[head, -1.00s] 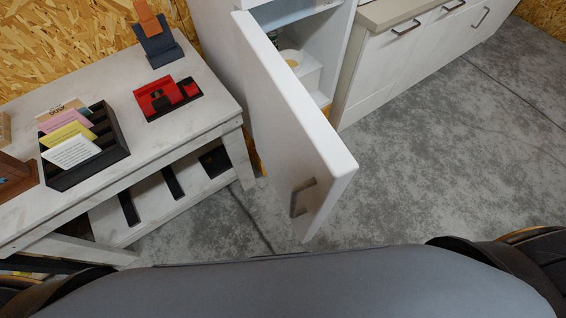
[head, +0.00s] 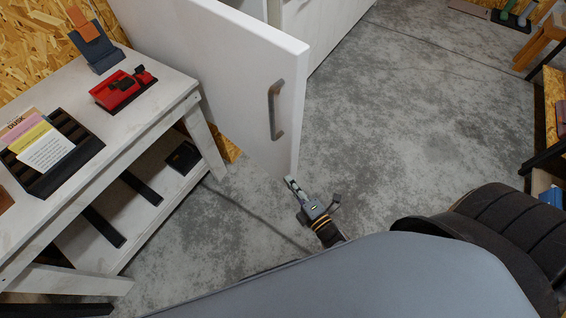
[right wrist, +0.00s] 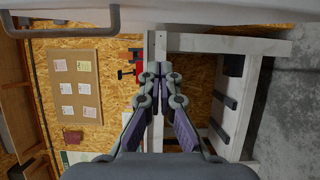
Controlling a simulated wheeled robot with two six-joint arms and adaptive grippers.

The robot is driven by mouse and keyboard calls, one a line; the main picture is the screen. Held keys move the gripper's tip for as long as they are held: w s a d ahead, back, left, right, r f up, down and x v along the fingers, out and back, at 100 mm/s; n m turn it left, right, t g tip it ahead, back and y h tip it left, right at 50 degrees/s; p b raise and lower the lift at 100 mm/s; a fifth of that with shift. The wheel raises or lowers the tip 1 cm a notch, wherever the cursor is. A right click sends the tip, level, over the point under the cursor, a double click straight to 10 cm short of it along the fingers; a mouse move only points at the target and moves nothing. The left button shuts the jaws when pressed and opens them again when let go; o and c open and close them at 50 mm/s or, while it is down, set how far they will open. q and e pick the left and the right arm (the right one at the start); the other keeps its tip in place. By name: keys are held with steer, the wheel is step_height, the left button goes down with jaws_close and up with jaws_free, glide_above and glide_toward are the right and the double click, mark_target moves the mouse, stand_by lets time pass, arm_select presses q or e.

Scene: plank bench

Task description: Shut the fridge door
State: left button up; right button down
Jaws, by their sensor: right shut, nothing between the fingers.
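The white fridge door (head: 225,80) stands open in the head view, its outer face with a grey handle (head: 274,110) towards me. It hides the fridge inside; only a strip of white shows behind its top edge. My right gripper (head: 290,182) is shut and empty, its tip by the lower corner of the door's free edge; I cannot tell whether they touch. In the right wrist view the shut fingers (right wrist: 160,70) point towards a pale band that looks like the door (right wrist: 160,13), along the top. My left gripper is not in view.
A pale bench (head: 150,115) stands left of the door, with a card rack (head: 60,180), a red item (head: 122,92) and a blue stand (head: 97,50). The grey floor (head: 410,110) right of the door is clear. Shelving and stools edge the far right.

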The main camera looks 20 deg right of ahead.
mark_target(283, 153)
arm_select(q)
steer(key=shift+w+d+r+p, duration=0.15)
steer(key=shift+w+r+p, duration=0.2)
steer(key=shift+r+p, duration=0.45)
arm_select(e)
steer(key=shift+w+d+f, duration=0.1)
steer(key=shift+w+d, duration=0.1)
steer(key=shift+w, duration=1.75)
steer(key=shift+w+d+r, duration=0.1)
steer(key=shift+w+d, duration=0.1)
steer(key=shift+w, duration=1.8)
steer(key=shift+w+d+f, duration=0.1)
steer(key=shift+w+d, duration=0.1)
steer(key=shift+w, duration=1.75)
steer(key=shift+d, duration=0.1)
